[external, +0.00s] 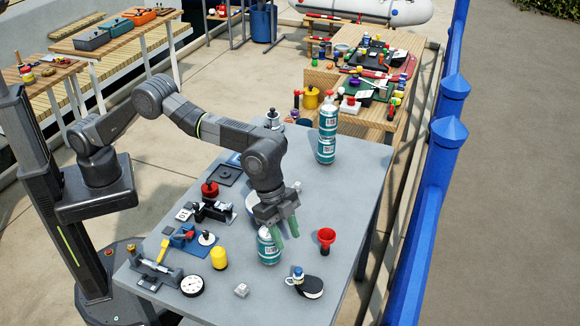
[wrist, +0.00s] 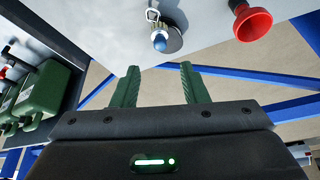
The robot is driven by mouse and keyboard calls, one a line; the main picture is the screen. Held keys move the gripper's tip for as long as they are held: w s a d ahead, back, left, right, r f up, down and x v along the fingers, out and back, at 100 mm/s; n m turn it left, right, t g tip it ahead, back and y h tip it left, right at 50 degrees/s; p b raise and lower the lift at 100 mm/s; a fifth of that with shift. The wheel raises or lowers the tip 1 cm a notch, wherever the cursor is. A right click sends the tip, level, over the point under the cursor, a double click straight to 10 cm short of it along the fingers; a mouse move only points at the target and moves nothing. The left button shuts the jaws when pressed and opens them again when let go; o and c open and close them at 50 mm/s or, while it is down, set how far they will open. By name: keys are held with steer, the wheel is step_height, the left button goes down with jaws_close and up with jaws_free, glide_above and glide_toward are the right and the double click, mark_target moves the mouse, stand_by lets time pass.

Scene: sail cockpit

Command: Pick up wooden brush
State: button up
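I cannot make out a wooden brush for certain in either view. My gripper (external: 288,230) is over the front right part of the grey table (external: 330,205), just above and behind a teal can (external: 268,248). Its two green fingers stand apart with nothing between them, as the wrist view also shows (wrist: 160,88). A small yellow-handled item (external: 163,250) lies at the table's left among other small parts, too small to identify. The arm and gripper hide part of the table's middle.
A blue railing (external: 425,220) runs along the right.

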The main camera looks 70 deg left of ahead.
steer(key=w+a+n+g+y, duration=0.1)
steer(key=w+a+n, duration=0.4)
steer(key=a, duration=0.5)
steer(key=w+a+n+g, duration=0.1)
steer(key=w+a+n, duration=0.4)
steer(key=a, duration=0.6)
steer(key=a+n+g, duration=0.3)
steer(key=a+n, duration=0.9)
steer(key=a, duration=1.3)
steer(key=shift+n, duration=0.3)
steer(key=shift+d+p+x, duration=0.2)
steer(key=shift+p+x, duration=0.6)
steer(key=shift+x, duration=6)
steer(key=shift+w, duration=0.15)
jaws_close()
